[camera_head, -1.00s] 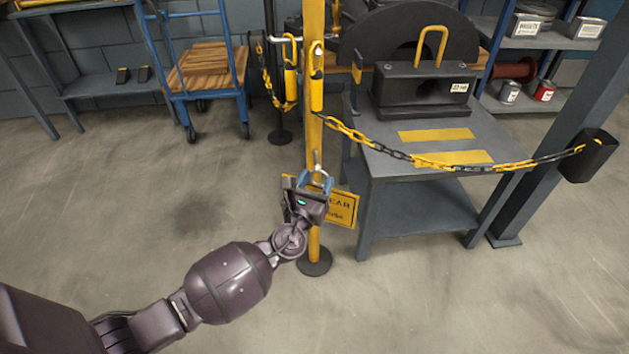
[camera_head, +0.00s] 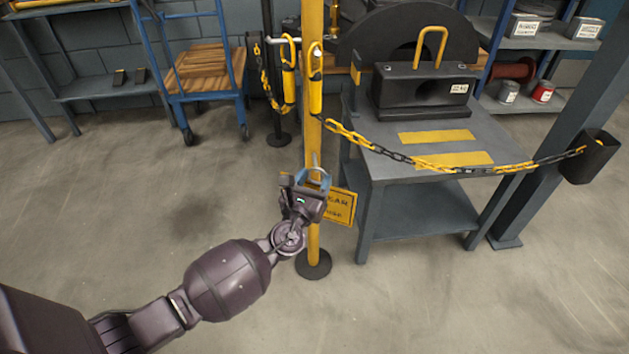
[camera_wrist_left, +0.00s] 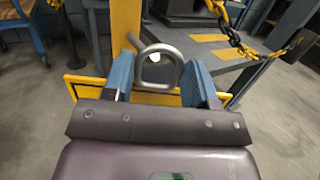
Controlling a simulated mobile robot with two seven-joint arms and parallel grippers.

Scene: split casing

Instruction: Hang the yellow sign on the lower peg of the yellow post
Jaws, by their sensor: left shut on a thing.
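The yellow post (camera_head: 313,140) stands upright on a round dark base. The yellow sign (camera_head: 341,206) with dark lettering is at its lower part, partly hidden by my gripper and the post; its yellow edge also shows in the left wrist view (camera_wrist_left: 74,90). My left gripper (camera_head: 312,178) is at the post, its blue-padded fingers shut on the sign's grey metal ring (camera_wrist_left: 178,72). A thin metal peg (camera_head: 314,160) shows just above the fingers. In the left wrist view, metal overlaps at the ring; I cannot tell whether the ring is around the peg. My right gripper is out of view.
A yellow and black chain (camera_head: 375,149) runs from the post to a dark holder (camera_head: 590,157) at right. A grey table (camera_head: 425,190) with a black weight (camera_head: 420,92) stands close to the right of the post. Floor at left is open.

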